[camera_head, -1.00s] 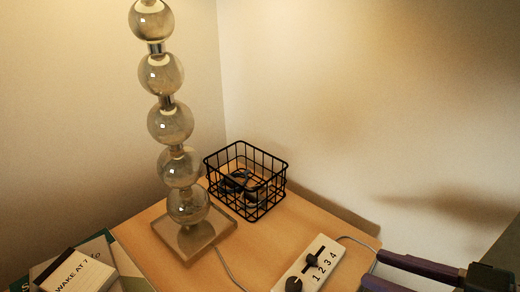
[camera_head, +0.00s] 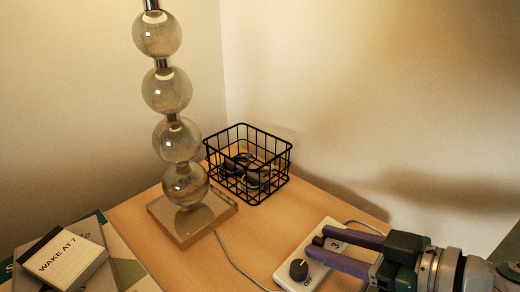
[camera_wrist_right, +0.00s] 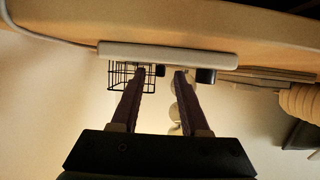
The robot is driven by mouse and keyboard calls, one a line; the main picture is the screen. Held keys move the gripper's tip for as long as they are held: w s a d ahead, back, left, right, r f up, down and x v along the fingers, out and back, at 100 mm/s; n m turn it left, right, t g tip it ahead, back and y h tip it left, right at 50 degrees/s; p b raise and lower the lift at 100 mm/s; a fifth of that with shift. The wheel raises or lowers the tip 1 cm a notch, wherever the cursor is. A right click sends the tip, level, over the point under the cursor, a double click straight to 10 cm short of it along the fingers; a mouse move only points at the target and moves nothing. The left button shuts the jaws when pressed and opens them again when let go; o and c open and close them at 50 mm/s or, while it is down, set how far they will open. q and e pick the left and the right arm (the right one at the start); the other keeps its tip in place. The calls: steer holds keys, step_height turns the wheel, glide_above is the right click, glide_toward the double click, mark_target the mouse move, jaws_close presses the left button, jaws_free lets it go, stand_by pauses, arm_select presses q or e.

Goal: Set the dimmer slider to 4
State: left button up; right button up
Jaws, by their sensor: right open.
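The digit 3 shows between my right gripper's fingers; the other digits are covered. My right gripper (camera_head: 318,243) is open, with its purple fingers over the box from the right. The slider handle is mostly hidden by the fingertips in the head view. My left gripper is out of view.
A glass-ball lamp (camera_head: 183,186) stands on a square base at left. A black wire basket (camera_head: 272,180) with dark items is behind the dimmer. A WAKE AT 7 notepad (camera_head: 90,265) lies on books at lower left. A cord crosses the table.

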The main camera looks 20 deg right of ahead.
steer(key=shift+c, duration=0.2)
jaws_close()
stand_by(1.1)
